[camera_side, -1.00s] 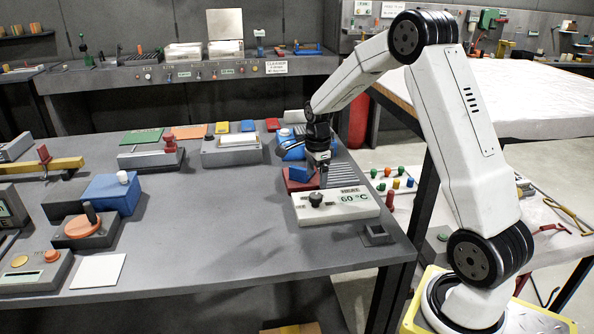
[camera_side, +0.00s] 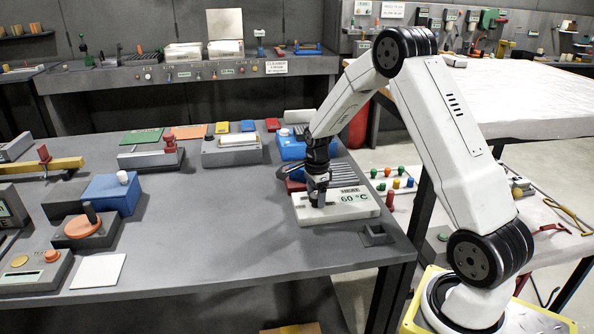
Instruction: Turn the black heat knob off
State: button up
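The white heat unit (camera_side: 340,212) stands near the right front edge of the grey bench. Its display (camera_side: 354,199) reads 60 °C under a HEAT label. The black heat knob is on the left of its top face, and my gripper now covers it. My gripper (camera_side: 318,202) points down over the knob's spot, with its fingertips at or very near the unit's top. Whether the fingers are open or closed around the knob is too small to tell.
A red block (camera_side: 294,185) and a blue box (camera_side: 291,147) sit behind the unit. A small dark grey block (camera_side: 376,235) lies in front right, by the bench edge. The bench's middle (camera_side: 220,210) is clear.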

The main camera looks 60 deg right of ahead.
grip_shut()
jog(key=shift+n, duration=0.4)
jog(key=n, duration=1.7)
jog(key=shift+n, duration=0.4)
jog(key=n, duration=0.5)
jog(key=shift+r, duration=0.1)
jog(key=shift+n, duration=0.3)
